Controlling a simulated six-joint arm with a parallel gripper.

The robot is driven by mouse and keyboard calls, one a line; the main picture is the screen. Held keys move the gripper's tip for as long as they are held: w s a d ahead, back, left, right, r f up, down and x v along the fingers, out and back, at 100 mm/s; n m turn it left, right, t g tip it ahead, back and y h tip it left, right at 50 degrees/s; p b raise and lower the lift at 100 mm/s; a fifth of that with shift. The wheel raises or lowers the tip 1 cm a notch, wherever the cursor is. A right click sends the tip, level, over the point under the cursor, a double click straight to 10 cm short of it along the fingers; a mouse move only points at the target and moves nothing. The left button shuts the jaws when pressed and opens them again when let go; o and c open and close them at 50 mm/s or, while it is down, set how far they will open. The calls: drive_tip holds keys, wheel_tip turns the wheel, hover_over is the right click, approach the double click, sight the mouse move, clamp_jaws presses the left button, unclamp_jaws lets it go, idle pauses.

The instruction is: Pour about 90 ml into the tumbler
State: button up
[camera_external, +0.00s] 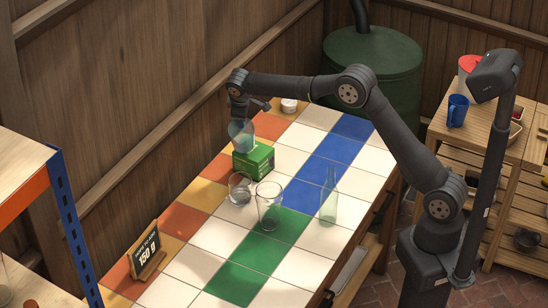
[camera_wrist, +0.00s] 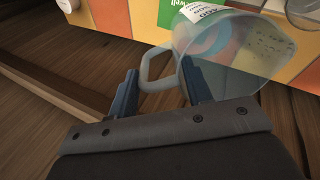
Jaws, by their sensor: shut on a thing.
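My gripper (camera_external: 240,108) is shut on the handle of a clear measuring jug (camera_external: 240,134). In the wrist view the handle loop lies between my two fingers (camera_wrist: 160,78), and the jug (camera_wrist: 235,55) carries a white printed label. The jug is held above the table by the green box; how full it is cannot be told. A short clear glass (camera_external: 240,189) stands in front of the box, and a taller clear glass (camera_external: 268,211) stands to its right. Which of them is the tumbler is not marked. Both stand upright, apart from the jug.
The green box (camera_external: 254,162) stands just below the jug. A clear bottle (camera_external: 329,206) stands to the right of the glasses. A sign reading 150 g (camera_external: 145,250) is at the table's left edge. A small white jar (camera_external: 289,105) is behind. The near tiles are clear.

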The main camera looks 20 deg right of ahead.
drive_tip(key=shift+w+d+f+g+y, duration=0.1)
drive_tip(key=shift+w+d+g+y, duration=0.1)
drive_tip(key=shift+w+g, duration=0.3)
drive_tip(key=shift+w+d+g+y, duration=0.1)
drive_tip(key=shift+w+d+g, duration=0.1)
drive_tip(key=shift+w+g, duration=0.3)
drive_tip(key=w+f+g, duration=0.1)
drive_tip(key=w+d+f+g+y, duration=0.1)
drive_tip(key=w+f+g, duration=0.1)
drive_tip(key=shift+w, duration=0.1)
drive_tip(key=shift+d, duration=0.1)
